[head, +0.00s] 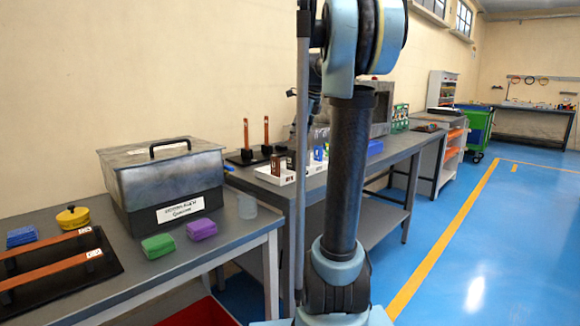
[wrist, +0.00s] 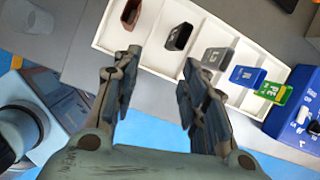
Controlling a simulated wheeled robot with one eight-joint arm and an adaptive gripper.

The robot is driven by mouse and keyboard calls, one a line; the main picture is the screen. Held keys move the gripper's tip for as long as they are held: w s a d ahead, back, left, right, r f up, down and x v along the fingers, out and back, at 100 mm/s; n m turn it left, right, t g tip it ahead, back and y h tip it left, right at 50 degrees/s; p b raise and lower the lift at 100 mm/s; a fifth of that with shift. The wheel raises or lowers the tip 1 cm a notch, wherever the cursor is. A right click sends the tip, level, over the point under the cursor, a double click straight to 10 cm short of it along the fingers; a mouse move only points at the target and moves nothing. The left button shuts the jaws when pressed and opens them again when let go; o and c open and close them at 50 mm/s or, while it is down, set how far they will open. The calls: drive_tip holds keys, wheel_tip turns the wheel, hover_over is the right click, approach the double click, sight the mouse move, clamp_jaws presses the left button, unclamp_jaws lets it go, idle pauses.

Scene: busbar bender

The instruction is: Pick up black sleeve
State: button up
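The black sleeve (wrist: 179,36) stands in a compartment of the white tray (wrist: 110,35), near the top middle of the wrist view. My gripper (wrist: 155,65) is open and empty. Its two fingers are spread below the sleeve in the picture, with the right finger closer to it. The fingers appear apart from the sleeve; their height above the tray is hard to tell. In the head view, my arm hides part of the white tray (head: 275,178), and I cannot clearly make out the gripper there.
A brown sleeve (wrist: 131,13), a grey sleeve (wrist: 213,57), a blue block (wrist: 246,76) and a green block (wrist: 272,92) share the tray. A blue box (wrist: 292,115) stands beside its right end. A grey lidded bin (head: 165,180) stands on the nearer table.

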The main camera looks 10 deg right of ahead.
drive_tip(key=w+r+m, duration=0.1)
drive_tip(key=w+m, duration=0.1)
drive_tip(key=w, duration=0.1)
approach(289, 163)
drive_tip(key=shift+m, duration=0.3)
drive_tip(key=w+f, duration=0.2)
drive_tip(key=f, duration=0.1)
drive_tip(key=w+f, duration=0.1)
drive_tip(key=shift+a+f, duration=0.25)
drive_tip(key=shift+a, duration=0.1)
drive_tip(key=shift+x, duration=2.75)
drive_tip(key=shift+s, duration=0.1)
drive_tip(key=shift+c, duration=0.2)
drive_tip(key=c, duration=0.8)
